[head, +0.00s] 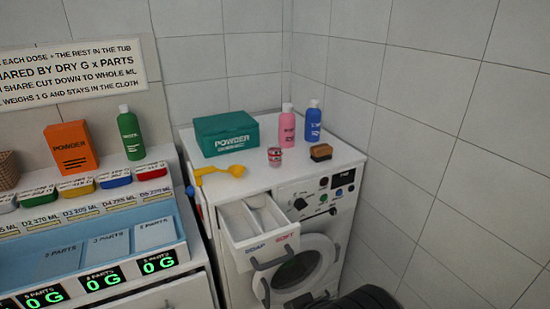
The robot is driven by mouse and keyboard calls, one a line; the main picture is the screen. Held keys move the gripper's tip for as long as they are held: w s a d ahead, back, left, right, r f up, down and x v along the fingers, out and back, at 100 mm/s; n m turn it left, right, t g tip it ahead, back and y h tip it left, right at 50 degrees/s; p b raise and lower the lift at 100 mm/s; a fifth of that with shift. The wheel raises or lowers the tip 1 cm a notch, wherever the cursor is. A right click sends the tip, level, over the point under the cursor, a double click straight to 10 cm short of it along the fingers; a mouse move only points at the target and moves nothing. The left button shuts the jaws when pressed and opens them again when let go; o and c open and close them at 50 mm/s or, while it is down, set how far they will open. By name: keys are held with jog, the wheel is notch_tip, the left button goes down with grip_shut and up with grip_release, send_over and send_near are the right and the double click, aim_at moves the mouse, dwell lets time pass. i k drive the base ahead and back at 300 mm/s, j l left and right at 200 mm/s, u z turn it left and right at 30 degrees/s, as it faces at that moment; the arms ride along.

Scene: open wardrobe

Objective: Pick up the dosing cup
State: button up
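A small cup with red and white on it (275,156) stands upright on top of the white washing machine (262,180), near the front edge; it looks like the dosing cup. The yellow scoop (222,172) lies to its left, its end near the machine's left edge. A dark rounded part at the bottom edge seems to be my own arm. My gripper's fingers do not show, and nothing touches the cup.
The green powder box (226,134), pink bottle (286,127), blue bottle (313,121) and brown sponge-like block (321,152) surround the cup. The detergent drawer (262,240) is pulled out below. A counter with trays, lids and 0 G displays (101,280) stands left.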

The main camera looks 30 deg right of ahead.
aim_at(275, 152)
jog(key=i+l+u, duration=0.45)
jog(key=l, duration=0.2)
jog(key=l+u, duration=0.2)
jog(key=l, duration=0.15)
jog(key=i+l+u, duration=0.2)
jog(key=l, duration=0.25)
